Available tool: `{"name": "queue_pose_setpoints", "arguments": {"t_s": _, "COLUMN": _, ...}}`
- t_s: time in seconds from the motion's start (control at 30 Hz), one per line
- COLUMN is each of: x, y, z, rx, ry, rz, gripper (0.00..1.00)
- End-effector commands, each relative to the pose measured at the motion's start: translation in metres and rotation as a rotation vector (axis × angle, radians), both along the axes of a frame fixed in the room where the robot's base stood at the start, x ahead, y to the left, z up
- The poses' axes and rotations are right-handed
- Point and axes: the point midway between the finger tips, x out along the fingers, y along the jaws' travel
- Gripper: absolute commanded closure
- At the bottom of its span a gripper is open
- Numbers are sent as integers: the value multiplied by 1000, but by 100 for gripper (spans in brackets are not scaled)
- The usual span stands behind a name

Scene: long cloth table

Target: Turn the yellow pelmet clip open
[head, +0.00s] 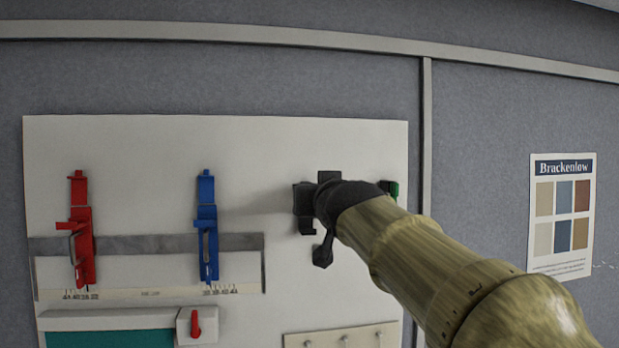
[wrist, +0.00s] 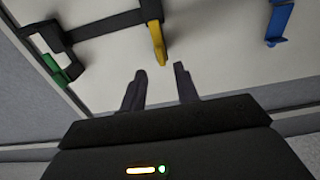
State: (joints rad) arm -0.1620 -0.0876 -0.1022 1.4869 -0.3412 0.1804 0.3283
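The yellow clip (wrist: 157,42) shows in the wrist view as a short yellow piece hanging from a dark bar, against the pale board. In the head view it is hidden behind my arm. My gripper (wrist: 160,70) is open, with a clear gap between its two dark fingers. The free end of the yellow clip lies just ahead of the fingertips, in line with the gap. I cannot tell whether it reaches between them. Nothing is held.
A red clip (head: 81,235) and a blue clip (head: 208,228) are on the white board (head: 140,150), left of my arm. A green piece (wrist: 60,70) and a dark bar (wrist: 100,27) are close to the yellow clip. A small red lever (head: 196,323) is lower down.

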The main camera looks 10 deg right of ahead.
Motion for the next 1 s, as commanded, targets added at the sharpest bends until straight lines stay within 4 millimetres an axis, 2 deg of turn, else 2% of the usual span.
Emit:
{"name": "queue_pose_setpoints", "arguments": {"t_s": 0.2, "x": 27, "y": 8, "z": 4, "rx": -1, "ry": 5, "rz": 15, "gripper": 69}}
{"name": "queue_pose_setpoints", "arguments": {"t_s": 0.43, "x": 45, "y": 11, "z": 1, "rx": 0, "ry": 9, "rz": 24, "gripper": 69}}
{"name": "queue_pose_setpoints", "arguments": {"t_s": 0.57, "x": 48, "y": 6, "z": -1, "rx": -5, "ry": 7, "rz": 15, "gripper": 69}}
{"name": "queue_pose_setpoints", "arguments": {"t_s": 0.63, "x": 49, "y": -11, "z": -1, "rx": -10, "ry": 4, "rz": -18, "gripper": 69}}
{"name": "queue_pose_setpoints", "arguments": {"t_s": 0.77, "x": 49, "y": -14, "z": -1, "rx": -10, "ry": 3, "rz": -24, "gripper": 69}}
{"name": "queue_pose_setpoints", "arguments": {"t_s": 0.8, "x": 49, "y": -14, "z": -1, "rx": -10, "ry": 3, "rz": -24, "gripper": 71}}
{"name": "queue_pose_setpoints", "arguments": {"t_s": 0.93, "x": 49, "y": -15, "z": -1, "rx": -10, "ry": 3, "rz": -25, "gripper": 97}}
{"name": "queue_pose_setpoints", "arguments": {"t_s": 1.0, "x": 48, "y": -16, "z": -1, "rx": -10, "ry": 2, "rz": -27, "gripper": 100}}
